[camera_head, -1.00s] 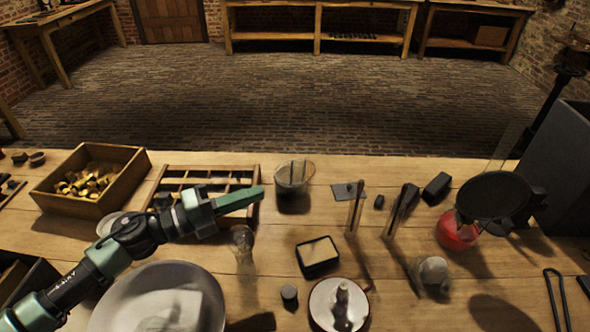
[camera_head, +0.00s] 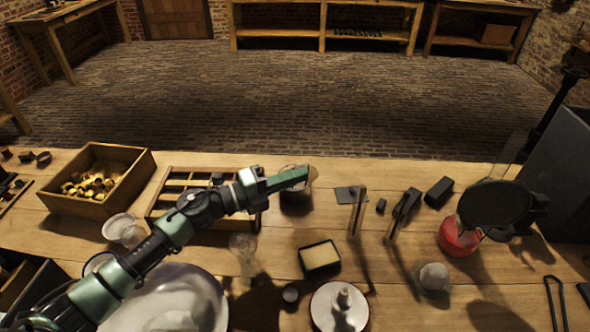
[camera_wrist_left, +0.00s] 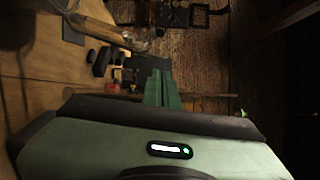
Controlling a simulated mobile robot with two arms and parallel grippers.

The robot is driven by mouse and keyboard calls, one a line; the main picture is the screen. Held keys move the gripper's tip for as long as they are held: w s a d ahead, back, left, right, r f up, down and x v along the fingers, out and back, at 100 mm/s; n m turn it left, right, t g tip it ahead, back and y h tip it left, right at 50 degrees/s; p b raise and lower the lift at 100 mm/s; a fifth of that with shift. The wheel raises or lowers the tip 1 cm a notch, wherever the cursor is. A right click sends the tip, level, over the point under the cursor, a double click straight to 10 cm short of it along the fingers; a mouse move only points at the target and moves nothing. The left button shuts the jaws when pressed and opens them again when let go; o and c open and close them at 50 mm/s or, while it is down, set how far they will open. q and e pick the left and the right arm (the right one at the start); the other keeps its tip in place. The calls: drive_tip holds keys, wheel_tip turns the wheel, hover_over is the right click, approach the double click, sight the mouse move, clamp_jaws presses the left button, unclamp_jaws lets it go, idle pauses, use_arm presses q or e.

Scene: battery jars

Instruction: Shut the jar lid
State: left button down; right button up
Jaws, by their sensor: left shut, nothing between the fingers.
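My left gripper (camera_head: 303,173) is shut and empty. Its tip lies in front of or over a glass jar (camera_head: 297,192) with dark lower contents, near the back of the bench. The gripper covers much of the jar's upper part, so I cannot tell how its lid stands or whether they touch. In the left wrist view the shut green fingers (camera_wrist_left: 162,90) point away over the bench, with nothing between them. My right gripper is not in view.
A divided wooden rack (camera_head: 150,208) lies under my left forearm. A wooden box (camera_head: 75,204) of brass pieces stands at the left. A glass vessel (camera_head: 243,246), dark tray (camera_head: 337,267) and red burner (camera_head: 457,238) also crowd the bench. Upright strips (camera_head: 357,212) stand right of the jar.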

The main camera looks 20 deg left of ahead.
use_arm(q)
drive_tip(key=shift+w+a, duration=0.2)
drive_tip(key=shift+w, duration=0.25)
drive_tip(key=shift+r, duration=0.15)
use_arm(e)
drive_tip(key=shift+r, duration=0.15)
